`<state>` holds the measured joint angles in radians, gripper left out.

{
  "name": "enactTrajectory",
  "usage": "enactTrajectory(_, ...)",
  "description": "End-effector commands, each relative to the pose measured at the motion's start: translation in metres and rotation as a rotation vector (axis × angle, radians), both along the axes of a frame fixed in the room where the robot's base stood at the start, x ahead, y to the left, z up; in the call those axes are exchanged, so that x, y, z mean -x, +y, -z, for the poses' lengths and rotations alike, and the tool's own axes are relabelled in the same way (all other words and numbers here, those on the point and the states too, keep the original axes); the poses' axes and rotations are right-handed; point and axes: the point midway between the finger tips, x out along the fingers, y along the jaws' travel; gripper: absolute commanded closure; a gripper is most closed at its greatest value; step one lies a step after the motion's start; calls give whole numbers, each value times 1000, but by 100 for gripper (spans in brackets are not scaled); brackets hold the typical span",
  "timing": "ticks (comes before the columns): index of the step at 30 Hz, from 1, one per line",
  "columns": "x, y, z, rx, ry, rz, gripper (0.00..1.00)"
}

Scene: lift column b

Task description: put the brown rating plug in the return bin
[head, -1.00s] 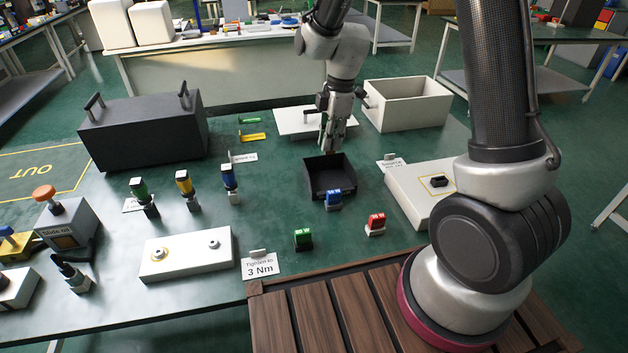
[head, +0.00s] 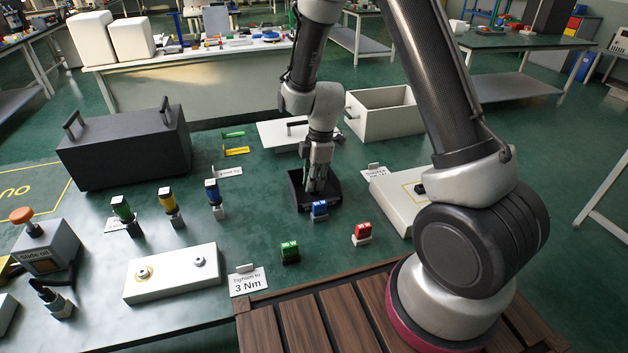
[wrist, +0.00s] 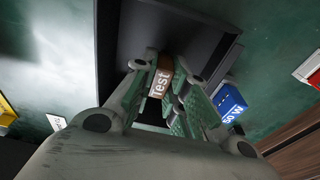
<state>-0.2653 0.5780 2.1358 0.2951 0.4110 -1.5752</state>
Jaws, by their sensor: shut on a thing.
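The brown rating plug (wrist: 160,83), marked "Test", is between the fingers of my gripper (wrist: 158,100) in the wrist view. My gripper (head: 315,188) is shut on it and points down into the black open bin (head: 297,192) in the head view. The bin's dark inside (wrist: 205,30) surrounds the plug in the wrist view. The plug is hidden by the fingers and bin in the head view. I cannot tell whether the plug touches the bin floor.
A blue plug (head: 319,210) stands close to the bin's front, with a red plug (head: 362,233) and green plug (head: 289,252) nearer. A pale open box (head: 386,112) stands behind right. A white panel (head: 405,200) lies to the right. A dark case (head: 125,150) stands left.

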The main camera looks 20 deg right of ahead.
Motion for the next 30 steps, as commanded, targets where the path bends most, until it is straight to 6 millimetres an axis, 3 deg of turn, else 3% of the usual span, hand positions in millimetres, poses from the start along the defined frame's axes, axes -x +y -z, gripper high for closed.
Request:
enactTrajectory(2,0,0,3,0,1,0,100)
enactTrajectory(3,0,0,2,0,0,0,78)
enactTrajectory(6,0,0,2,0,0,0,63)
enactTrajectory(17,0,0,-3,0,-1,0,63)
enactTrajectory(20,-1,-2,-17,-1,-4,-1,63)
enactTrajectory(30,-1,-11,-91,-1,-4,0,63)
